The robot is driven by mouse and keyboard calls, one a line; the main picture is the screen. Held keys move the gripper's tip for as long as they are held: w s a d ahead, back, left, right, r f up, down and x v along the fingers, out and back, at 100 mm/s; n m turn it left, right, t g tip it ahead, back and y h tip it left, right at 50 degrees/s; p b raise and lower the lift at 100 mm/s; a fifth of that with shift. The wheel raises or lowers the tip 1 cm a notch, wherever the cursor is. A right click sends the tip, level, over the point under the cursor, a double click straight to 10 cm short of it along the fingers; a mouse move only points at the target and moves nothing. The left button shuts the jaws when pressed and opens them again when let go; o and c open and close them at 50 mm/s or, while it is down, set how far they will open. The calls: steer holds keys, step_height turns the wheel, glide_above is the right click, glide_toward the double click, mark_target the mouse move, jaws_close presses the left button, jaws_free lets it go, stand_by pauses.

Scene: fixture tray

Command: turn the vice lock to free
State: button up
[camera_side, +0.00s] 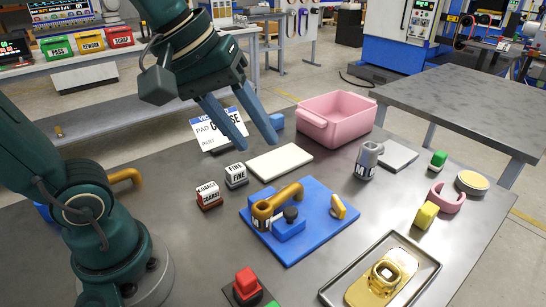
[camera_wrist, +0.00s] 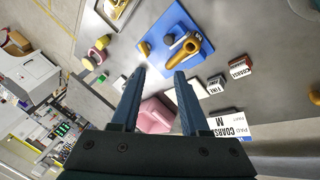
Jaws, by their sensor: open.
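The wrist view shows the plate (camera_wrist: 165,28) above the fingertips, with the gold lever (camera_wrist: 192,50) and black knob (camera_wrist: 169,40). My gripper (camera_side: 258,144) is open and empty, above and behind the plate, apart from it; its fingers also show in the wrist view (camera_wrist: 159,73).
COARSE (camera_side: 208,196) and FINE (camera_side: 236,176) blocks stand left of the plate. A white pad (camera_side: 280,161) and pink bin (camera_side: 343,112) lie behind. A grey cylinder (camera_side: 367,161) stands behind right. A metal tray (camera_side: 422,262) holds a gold part in front right. A red button (camera_side: 246,284) is at front.

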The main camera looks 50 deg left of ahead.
steer(key=s+a+f+m+y, duration=0.1)
steer(key=s+a+f+m, duration=0.1)
steer(key=s+f+m, duration=0.45)
steer(key=w+a+f+g, duration=0.1)
steer(key=w+a+g, duration=0.1)
steer(key=a, duration=0.5)
steer(key=w+a+m+g, duration=0.1)
steer(key=w+a+g, duration=0.1)
steer(key=a, duration=0.5)
steer(key=shift+w+a+f+g, duration=0.15)
steer(key=shift+w+f+g, duration=0.25)
steer(key=shift+g, duration=0.2)
steer(key=shift+m, duration=0.25)
